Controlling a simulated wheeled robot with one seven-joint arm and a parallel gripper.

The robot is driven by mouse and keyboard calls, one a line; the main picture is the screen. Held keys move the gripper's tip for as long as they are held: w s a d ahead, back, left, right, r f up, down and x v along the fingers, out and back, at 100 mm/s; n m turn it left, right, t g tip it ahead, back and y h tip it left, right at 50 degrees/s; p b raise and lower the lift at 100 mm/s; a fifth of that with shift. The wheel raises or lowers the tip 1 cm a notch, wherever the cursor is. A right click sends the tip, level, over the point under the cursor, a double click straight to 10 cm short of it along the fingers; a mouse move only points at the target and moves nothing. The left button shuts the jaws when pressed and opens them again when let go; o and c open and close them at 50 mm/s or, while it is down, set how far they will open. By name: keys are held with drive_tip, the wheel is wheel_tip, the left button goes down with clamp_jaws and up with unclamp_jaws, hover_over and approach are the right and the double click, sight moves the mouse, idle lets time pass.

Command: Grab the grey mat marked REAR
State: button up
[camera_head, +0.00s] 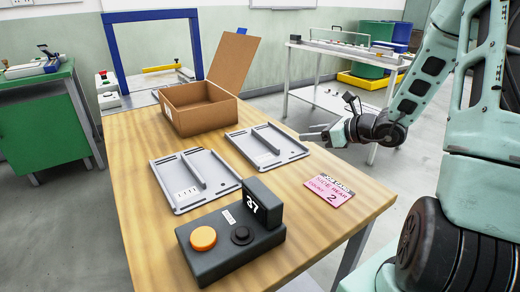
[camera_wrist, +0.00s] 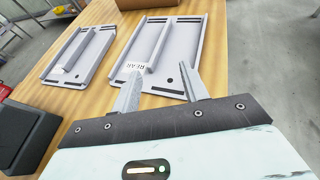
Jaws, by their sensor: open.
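The grey mat marked REAR (camera_wrist: 178,50) lies flat on the wooden table in the wrist view, with a raised rib and a white REAR label. It appears to be the farther grey mat (camera_head: 285,149) in the head view, where its label is not readable. A second grey mat (camera_head: 212,164) lies nearer the head camera; it also shows at left in the wrist view (camera_wrist: 92,60), its label unreadable. My gripper (camera_head: 312,132) is open and empty by the table's right edge. In the wrist view its fingertips (camera_wrist: 161,79) overlap the near edge of the REAR mat; contact cannot be told.
An open cardboard box (camera_head: 203,116) stands behind the mats. A black control box (camera_head: 236,240) with an orange button sits at the front. Bare wood (camera_head: 290,205) surrounds the card.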

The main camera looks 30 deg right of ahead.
approach(265, 138)
drive_tip(key=x, duration=0.3)
drive_tip(key=shift+w+a, duration=0.1)
drive_tip(key=shift+w, duration=0.25)
drive_tip(key=x, duration=0.5)
drive_tip(key=shift+f, duration=0.15)
drive_tip(key=shift+s, duration=0.1)
clamp_jaws()
